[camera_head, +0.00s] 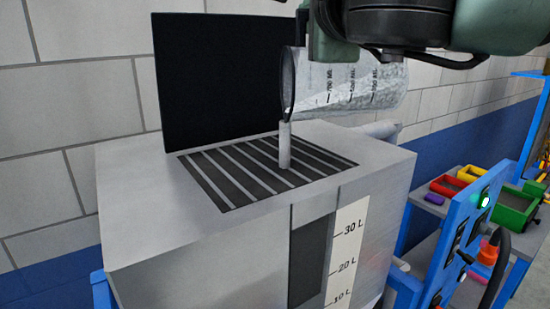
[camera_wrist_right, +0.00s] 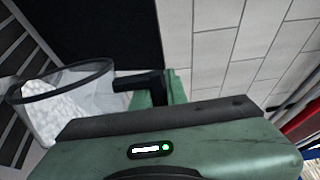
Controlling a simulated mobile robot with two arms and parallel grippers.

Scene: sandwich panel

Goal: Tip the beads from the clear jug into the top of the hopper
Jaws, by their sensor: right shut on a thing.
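The clear jug (camera_head: 345,85) lies tipped almost on its side above the hopper (camera_head: 140,215), its dark-rimmed mouth facing left over the slatted top grate (camera_head: 225,178). A narrow pale stream (camera_head: 285,148) drops from its lip to the grate. White beads (camera_wrist_right: 60,113) show inside the jug in the right wrist view. My right gripper (camera_head: 322,38) is shut on the jug's dark handle (camera_wrist_right: 138,82); its fingers are partly hidden. My left gripper is not in view.
A black panel (camera_head: 218,80) stands upright behind the grate. The hopper front has a level window (camera_head: 312,250) with a litre scale (camera_head: 346,250). At the right are a blue panel (camera_head: 450,235) and coloured bins (camera_head: 512,208). A block wall is behind.

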